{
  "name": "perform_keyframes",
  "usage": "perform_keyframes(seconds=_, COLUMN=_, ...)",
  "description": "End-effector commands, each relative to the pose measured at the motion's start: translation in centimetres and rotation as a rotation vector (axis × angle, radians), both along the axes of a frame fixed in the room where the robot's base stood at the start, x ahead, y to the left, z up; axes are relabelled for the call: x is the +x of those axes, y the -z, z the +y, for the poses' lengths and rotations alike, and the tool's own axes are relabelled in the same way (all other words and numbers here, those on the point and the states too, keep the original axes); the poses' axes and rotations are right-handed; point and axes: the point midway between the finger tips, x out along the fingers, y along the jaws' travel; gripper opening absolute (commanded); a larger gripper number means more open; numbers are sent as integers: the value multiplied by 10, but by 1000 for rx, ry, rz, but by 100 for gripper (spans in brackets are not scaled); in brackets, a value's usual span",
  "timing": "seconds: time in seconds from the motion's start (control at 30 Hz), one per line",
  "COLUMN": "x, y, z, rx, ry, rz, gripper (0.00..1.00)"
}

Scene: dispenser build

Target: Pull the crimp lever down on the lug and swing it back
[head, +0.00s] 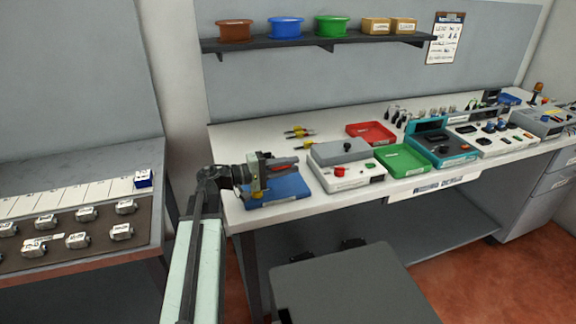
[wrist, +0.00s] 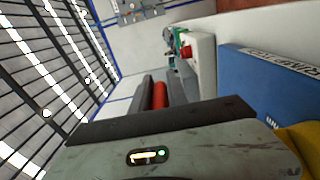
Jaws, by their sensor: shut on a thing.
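My gripper (head: 284,164) is at the left end of the bench, above the blue crimp press base (head: 283,190). In the wrist view my gripper's dark jaws (wrist: 163,92) are shut on the red grip of the crimp lever (wrist: 159,96). The red grip lies between the two jaws. The blue base (wrist: 265,85) with a white label shows at the right of the wrist view, beside the jaws. A yellow part (wrist: 303,146) shows at its lower right corner. The lug cannot be made out; my wrist and gripper cover much of the press.
Right of the press stands a white box with a grey lid and red knob (head: 340,171). Red (head: 372,131) and green (head: 403,158) trays lie beyond it. Yellow-handled tools (head: 299,132) lie behind. A grey stool or cart top (head: 350,285) stands in front of the bench.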

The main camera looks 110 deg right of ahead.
Motion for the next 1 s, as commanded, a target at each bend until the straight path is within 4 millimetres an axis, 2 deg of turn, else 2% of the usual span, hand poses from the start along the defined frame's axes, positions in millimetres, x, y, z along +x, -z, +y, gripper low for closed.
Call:
perform_keyframes(seconds=0.17, x=-5, y=1, z=-1, rx=0, ry=0, rz=-2, gripper=0)
perform_keyframes(seconds=0.2, x=-5, y=1, z=-1, rx=0, ry=0, rz=-2, gripper=22)
perform_keyframes(seconds=0.27, x=-5, y=0, z=-1, rx=0, ry=1, rz=-1, gripper=39)
perform_keyframes(seconds=0.63, x=2, y=0, z=0, rx=0, ry=1, rz=0, gripper=40)
perform_keyframes(seconds=1.0, x=66, y=0, z=3, rx=0, ry=-1, rz=0, gripper=40)
